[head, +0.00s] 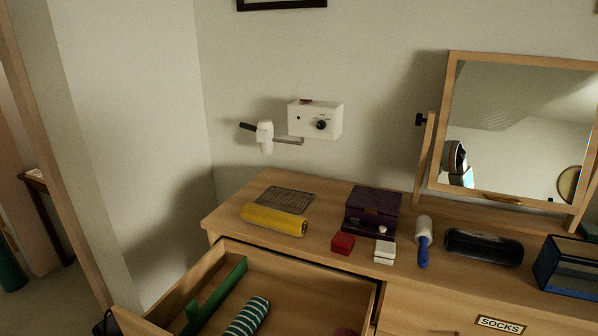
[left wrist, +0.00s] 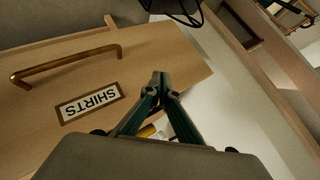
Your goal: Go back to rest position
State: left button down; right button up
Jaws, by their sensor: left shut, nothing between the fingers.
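My left gripper (left wrist: 160,80) shows in the left wrist view. Its two dark green fingers meet at the tips, and nothing is held between them. It is in front of a wooden drawer front (left wrist: 150,52) with a brass handle (left wrist: 65,64) and a label reading SHIRTS (left wrist: 90,102), seen upside down. I cannot tell whether the fingers touch the drawer front. Neither gripper shows in the head view. My right gripper is not in view.
An open drawer (head: 300,268) holds a striped roll (head: 247,316) and a green divider (head: 216,297). The dresser top (head: 330,203) bears a yellow roll (head: 274,219), purple box (head: 371,208), lint roller (head: 423,241) and mirror (head: 432,157). A black wire object (left wrist: 172,8) is near the gripper.

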pick_arm(q)
jog(key=s+a+f+m+g, duration=0.1)
jog(key=s+a+f+g, duration=0.2)
jog(key=s+a, duration=0.3)
jog(key=d+f+n+t+h, duration=0.2)
jog(key=d+f+t+h, duration=0.2)
jog(key=d+f, duration=1)
jog(key=d+h, duration=0.2)
jog(key=d, duration=0.1)
jog(key=shift+w+d+n+h, duration=0.15)
jog(key=shift+n+h, duration=0.15)
jog(key=shift+n, duration=0.1)
